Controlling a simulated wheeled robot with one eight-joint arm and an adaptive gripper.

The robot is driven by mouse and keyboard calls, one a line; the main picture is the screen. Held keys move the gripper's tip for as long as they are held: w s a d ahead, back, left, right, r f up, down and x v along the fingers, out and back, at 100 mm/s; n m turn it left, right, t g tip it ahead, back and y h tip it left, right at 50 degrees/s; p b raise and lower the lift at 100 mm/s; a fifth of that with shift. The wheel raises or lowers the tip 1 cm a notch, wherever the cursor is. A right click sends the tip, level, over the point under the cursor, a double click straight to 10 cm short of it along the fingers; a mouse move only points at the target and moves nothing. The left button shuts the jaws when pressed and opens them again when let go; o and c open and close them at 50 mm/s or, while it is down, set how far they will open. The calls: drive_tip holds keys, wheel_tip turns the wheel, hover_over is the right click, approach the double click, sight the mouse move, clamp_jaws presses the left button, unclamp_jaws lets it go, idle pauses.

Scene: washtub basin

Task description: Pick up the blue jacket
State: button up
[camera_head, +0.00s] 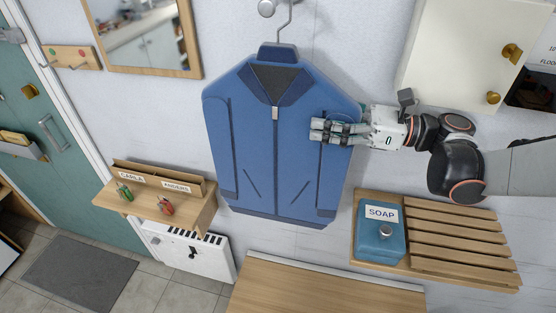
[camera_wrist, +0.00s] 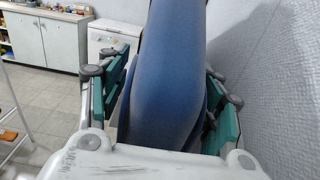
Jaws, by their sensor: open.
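The blue jacket (camera_head: 262,150) hangs upright from a metal hanger (camera_head: 284,22) on a wall hook, with dark trim and a dark collar. My gripper (camera_head: 318,130) is at the jacket's right side, near the upper sleeve, reaching in from the right. In the wrist view, the blue jacket (camera_wrist: 175,75) fills the space between the two teal finger pads of my gripper (camera_wrist: 168,95). The fingers stand open on either side of the sleeve. Whether they touch the cloth, I cannot tell. The jacket's back is hidden.
A slatted wooden shelf (camera_head: 455,240) with a blue soap box (camera_head: 380,232) is below my arm. A cream cabinet (camera_head: 460,45) is above it. A small wooden shelf (camera_head: 190,215) is at lower left. A wooden bench top (camera_head: 320,290) lies below the jacket. A mirror (camera_head: 150,35) hangs upper left.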

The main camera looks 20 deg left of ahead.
drive_tip(key=shift+c, duration=0.6)
clamp_jaws()
drive_tip(key=shift+r, duration=0.15)
